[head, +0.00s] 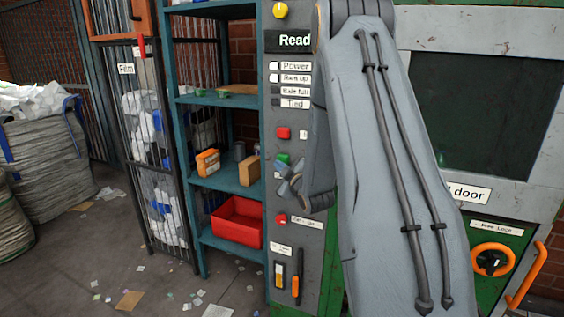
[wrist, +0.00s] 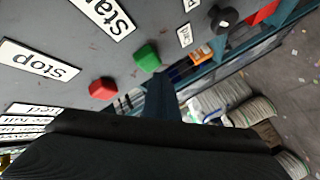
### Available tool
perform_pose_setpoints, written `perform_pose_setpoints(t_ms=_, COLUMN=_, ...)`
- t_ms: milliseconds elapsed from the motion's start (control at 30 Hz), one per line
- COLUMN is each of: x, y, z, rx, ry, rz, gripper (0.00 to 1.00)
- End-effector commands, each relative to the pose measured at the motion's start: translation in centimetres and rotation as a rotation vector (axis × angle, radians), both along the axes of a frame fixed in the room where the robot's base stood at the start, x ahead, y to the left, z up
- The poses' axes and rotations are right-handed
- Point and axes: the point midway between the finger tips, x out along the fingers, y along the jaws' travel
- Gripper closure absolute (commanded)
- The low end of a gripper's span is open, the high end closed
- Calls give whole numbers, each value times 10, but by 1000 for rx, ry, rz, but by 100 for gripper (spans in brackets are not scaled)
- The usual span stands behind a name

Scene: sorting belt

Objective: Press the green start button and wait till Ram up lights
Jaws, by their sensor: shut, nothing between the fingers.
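The green start button (head: 283,158) is on the grey control panel, below the red stop button (head: 283,133). In the wrist view the green button (wrist: 147,57) stands out from the panel beside the "Start" label, with the red button (wrist: 102,88) near it. My gripper (head: 284,178) is shut and empty, just below the green button in the head view; I cannot tell whether it touches. On the panel, the Power lamp (head: 274,66) and the Ram up lamp (head: 274,78) look white. The Bale full lamp (head: 274,90) and Tied lamp (head: 274,103) look dark.
A display (head: 294,40) reads "Read", its end hidden by my arm. A shelf (head: 226,178) with a red bin (head: 237,222) stands left. A green door with an orange handle (head: 526,276) is right.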

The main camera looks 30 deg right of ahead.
Motion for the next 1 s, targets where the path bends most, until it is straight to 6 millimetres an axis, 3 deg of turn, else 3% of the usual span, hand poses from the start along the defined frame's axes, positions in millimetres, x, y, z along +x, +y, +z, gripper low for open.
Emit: perform_pose_setpoints(t_ms=1000, x=6, y=-7, z=0, rx=0, ry=0, rz=0, gripper=100)
